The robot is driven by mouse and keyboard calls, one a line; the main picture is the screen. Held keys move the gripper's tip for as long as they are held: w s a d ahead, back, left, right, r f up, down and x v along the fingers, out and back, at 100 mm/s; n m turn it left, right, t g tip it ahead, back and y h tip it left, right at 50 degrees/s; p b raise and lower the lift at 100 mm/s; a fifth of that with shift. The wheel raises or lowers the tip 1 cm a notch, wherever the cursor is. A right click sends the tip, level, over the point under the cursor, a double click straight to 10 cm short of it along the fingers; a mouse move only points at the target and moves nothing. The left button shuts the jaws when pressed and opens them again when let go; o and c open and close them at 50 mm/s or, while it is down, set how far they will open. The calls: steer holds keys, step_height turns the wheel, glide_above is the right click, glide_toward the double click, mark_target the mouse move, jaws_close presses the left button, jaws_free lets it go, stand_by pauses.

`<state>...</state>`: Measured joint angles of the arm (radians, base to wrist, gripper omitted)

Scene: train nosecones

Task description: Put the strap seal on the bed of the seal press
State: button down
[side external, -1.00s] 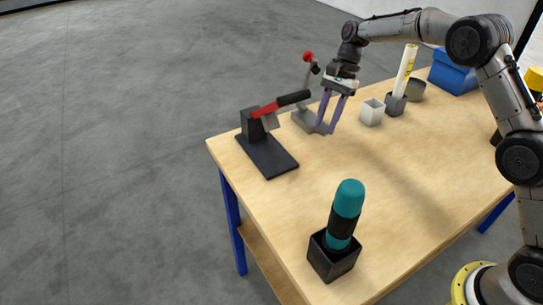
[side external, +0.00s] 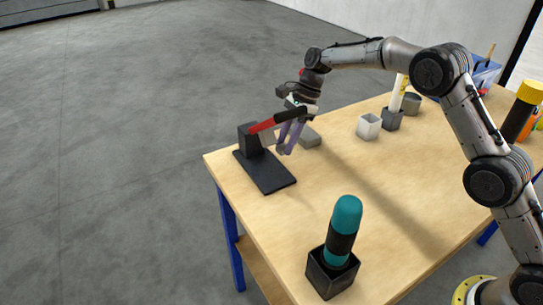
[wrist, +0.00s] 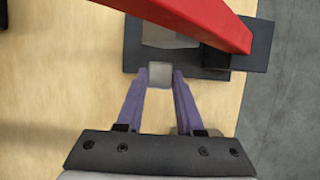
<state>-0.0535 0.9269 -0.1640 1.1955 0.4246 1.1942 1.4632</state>
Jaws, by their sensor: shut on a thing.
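A small grey square piece (wrist: 159,75), which I take for the strap seal, is pinched between the fingertips of my gripper (wrist: 159,77) in the wrist view. One has a flat black base (side external: 266,172), a black post and a red lever (side external: 261,126) with a black grip. The wrist view shows the red lever (wrist: 195,18) just ahead of the piece.
A teal-topped bottle (side external: 344,222) sits in a black box (side external: 331,277) in front. The middle of the table is clear.

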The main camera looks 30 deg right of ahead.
mark_target(285, 146)
steer(key=shift+a+f, duration=0.5)
steer(key=shift+a, duration=0.25)
steer(key=shift+a+f, duration=0.55)
steer(key=shift+a, duration=0.25)
steer(key=shift+a+f, duration=0.5)
steer(key=shift+a, duration=0.25)
steer(key=shift+f, duration=0.6)
steer(key=c, duration=0.5)
jaws_free()
steer(key=shift+c, duration=0.2)
steer(key=shift+r, duration=0.1)
steer(key=shift+r, duration=0.3)
steer(key=v, duration=1.1)
steer(key=shift+r, duration=0.4)
steer(key=shift+d+r, duration=0.2)
steer(key=shift+r, duration=0.1)
